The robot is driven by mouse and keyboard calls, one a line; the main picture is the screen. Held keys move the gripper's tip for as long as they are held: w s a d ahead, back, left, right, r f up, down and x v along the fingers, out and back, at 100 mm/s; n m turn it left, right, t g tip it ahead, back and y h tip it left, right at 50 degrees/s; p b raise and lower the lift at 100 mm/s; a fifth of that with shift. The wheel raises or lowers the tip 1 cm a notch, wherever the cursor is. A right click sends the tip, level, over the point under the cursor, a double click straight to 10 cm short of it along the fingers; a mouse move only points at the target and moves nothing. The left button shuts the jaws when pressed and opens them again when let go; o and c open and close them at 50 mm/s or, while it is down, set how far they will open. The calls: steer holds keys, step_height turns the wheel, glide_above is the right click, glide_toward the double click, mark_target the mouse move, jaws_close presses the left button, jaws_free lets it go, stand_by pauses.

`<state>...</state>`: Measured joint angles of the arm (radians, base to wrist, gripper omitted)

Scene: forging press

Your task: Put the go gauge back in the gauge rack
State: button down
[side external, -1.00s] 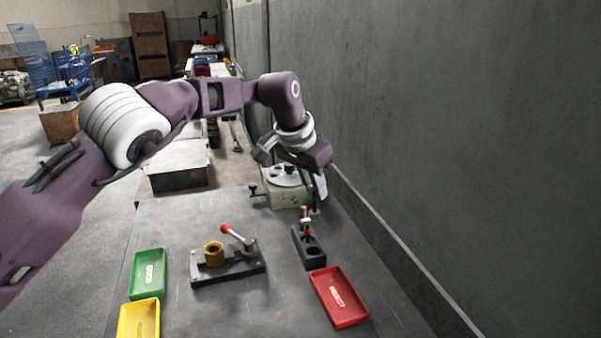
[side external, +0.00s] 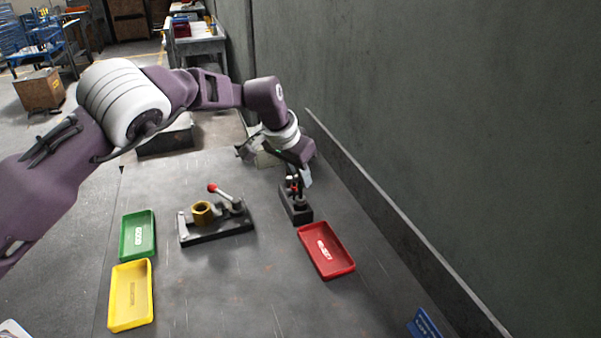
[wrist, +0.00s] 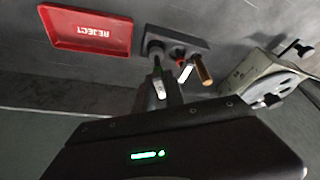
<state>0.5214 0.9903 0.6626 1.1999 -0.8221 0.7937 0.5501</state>
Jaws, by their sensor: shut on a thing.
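The gauge rack (side external: 299,212) is a small dark block on the bench; it also shows in the wrist view (wrist: 198,46). My gripper (side external: 298,181) is low over the rack, its fingers pointing down. In the wrist view my gripper (wrist: 166,92) is shut on the go gauge (wrist: 157,70), which has a green band and a pale end. The gauge's dark lower end is at the rack's end nearest the red tray. I cannot tell how deep it sits. A red-banded gauge (wrist: 184,70) and a copper-coloured piece (wrist: 203,70) stand beside it in the rack.
The red REJECT tray (side external: 326,250) lies close to the rack. A clamp fixture (side external: 215,225) with a brass ring stands left, beyond it green (side external: 137,236) and yellow (side external: 131,295) trays. A grey dial device (wrist: 262,80) is behind the rack. The wall (side external: 420,140) runs along the right.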

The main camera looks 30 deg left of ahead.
mark_target(299, 185)
steer(key=shift+f, duration=1.85)
stand_by(0.7)
steer(key=c, duration=1.3)
jaws_free()
steer(key=shift+v, duration=3.5)
steer(key=shift+r, duration=1.5)
